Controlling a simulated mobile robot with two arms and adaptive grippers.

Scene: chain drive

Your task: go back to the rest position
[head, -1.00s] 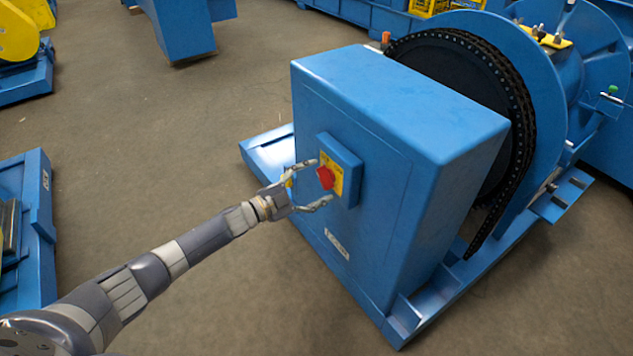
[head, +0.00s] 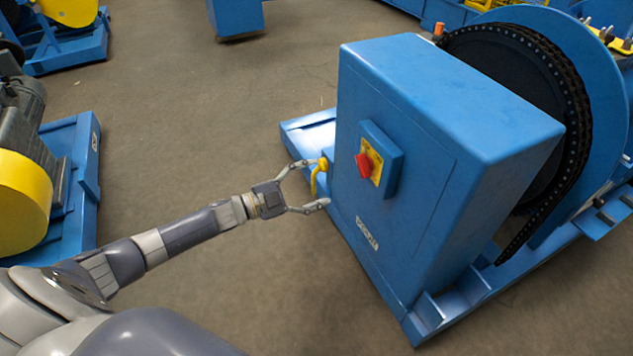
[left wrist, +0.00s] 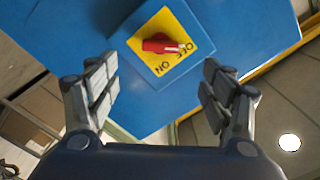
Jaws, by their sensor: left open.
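My left gripper (head: 318,184) is open and empty. In the head view it stands to the left of a blue control box (head: 376,150), apart from the red rotary switch (head: 363,166) on its yellow plate. In the left wrist view the red switch (left wrist: 163,46) shows beyond and between the two open fingers (left wrist: 160,92), with the letters OFF and ON on the plate. My right gripper is in neither view.
The blue machine housing (head: 440,95) carries a large wheel with a black chain (head: 580,110). A yellow hook-shaped part (head: 319,175) shows behind the gripper. Another blue machine with a yellow guard (head: 22,200) stands at the left. Open floor (head: 190,130) lies between.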

